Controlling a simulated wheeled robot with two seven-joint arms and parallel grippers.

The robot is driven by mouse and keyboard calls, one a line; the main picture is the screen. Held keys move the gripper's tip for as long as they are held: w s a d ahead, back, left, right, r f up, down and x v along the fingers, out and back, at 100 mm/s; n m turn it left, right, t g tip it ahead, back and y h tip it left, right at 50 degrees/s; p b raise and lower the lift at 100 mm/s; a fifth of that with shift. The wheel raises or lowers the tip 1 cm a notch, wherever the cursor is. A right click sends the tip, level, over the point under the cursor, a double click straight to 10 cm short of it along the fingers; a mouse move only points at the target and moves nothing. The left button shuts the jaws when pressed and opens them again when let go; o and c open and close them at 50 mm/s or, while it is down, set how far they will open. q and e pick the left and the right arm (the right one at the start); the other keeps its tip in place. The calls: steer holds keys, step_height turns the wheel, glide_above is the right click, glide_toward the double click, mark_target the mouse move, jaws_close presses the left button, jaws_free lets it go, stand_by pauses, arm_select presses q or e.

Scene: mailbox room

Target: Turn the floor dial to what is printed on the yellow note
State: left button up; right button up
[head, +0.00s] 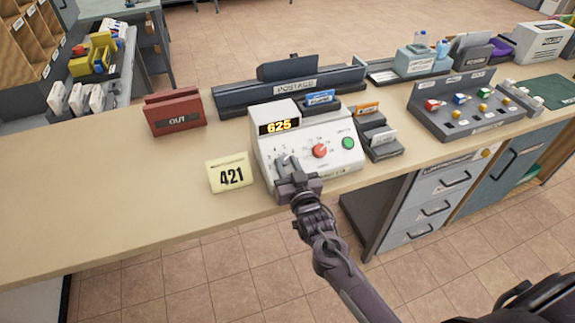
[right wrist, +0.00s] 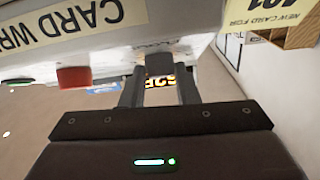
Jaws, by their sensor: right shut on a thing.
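The white card machine (head: 262,150) stands on the counter with an orange display (head: 279,126) reading 625. Its sloped panel has a red knob (head: 320,151) with markings around it and a green button (head: 348,143). My right gripper (head: 288,163) is at the panel's left part, shut on a dark grey knob (right wrist: 160,64), which the fingers largely hide in the head view. The right wrist view shows the machine upside down, with the red knob (right wrist: 73,77) beside the gripper. My left gripper is out of view.
A red OUT holder (head: 175,112) stands left of the machine, and a dark postage rack (head: 290,88) behind it. A small card stand (head: 380,140) is close on the right, then a grey switch panel (head: 470,105). The counter's left part is clear.

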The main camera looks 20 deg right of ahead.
steer(key=shift+d+n, duration=0.1)
steer(key=shift+n, duration=0.2)
